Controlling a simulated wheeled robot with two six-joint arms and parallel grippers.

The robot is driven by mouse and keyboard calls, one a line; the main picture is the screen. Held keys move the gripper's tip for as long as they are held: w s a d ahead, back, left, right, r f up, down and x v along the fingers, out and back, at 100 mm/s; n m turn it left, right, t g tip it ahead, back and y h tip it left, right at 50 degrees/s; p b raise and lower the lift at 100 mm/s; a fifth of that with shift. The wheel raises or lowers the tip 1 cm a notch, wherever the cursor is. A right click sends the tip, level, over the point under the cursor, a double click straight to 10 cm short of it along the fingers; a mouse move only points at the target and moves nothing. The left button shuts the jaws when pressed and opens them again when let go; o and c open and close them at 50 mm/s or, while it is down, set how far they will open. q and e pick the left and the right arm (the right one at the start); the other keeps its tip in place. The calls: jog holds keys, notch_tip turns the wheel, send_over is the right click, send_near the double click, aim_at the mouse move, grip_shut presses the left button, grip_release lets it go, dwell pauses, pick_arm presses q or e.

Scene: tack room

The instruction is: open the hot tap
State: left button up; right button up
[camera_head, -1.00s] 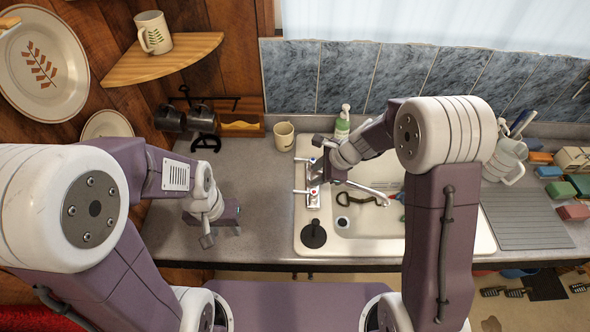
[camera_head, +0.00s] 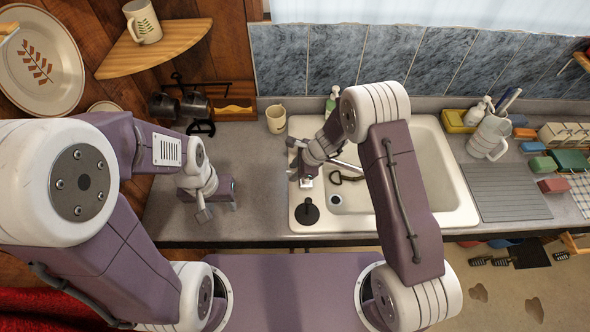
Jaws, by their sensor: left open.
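The tap stands at the left rim of the cream sink (camera_head: 462,200). Its spout (camera_head: 347,165) reaches right over the basin. My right gripper (camera_head: 297,160) is over the tap body, with its finger parts spread apart, and hides most of the tap and its handles. A pale part of the tap base (camera_head: 306,183) shows just below the gripper. Which handle is the hot one, and whether the gripper touches it, I cannot tell. My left gripper (camera_head: 212,207) is open and empty over the counter, left of the sink.
A black round plug (camera_head: 307,212) lies on the sink's front left rim. A beige mug (camera_head: 276,119) and a green-and-white bottle (camera_head: 331,103) stand behind. A white jug (camera_head: 489,138) is right of the basin. The grey counter (camera_head: 250,165) is clear between my grippers.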

grip_shut()
jog(key=shift+w, duration=0.1)
dwell(1.3)
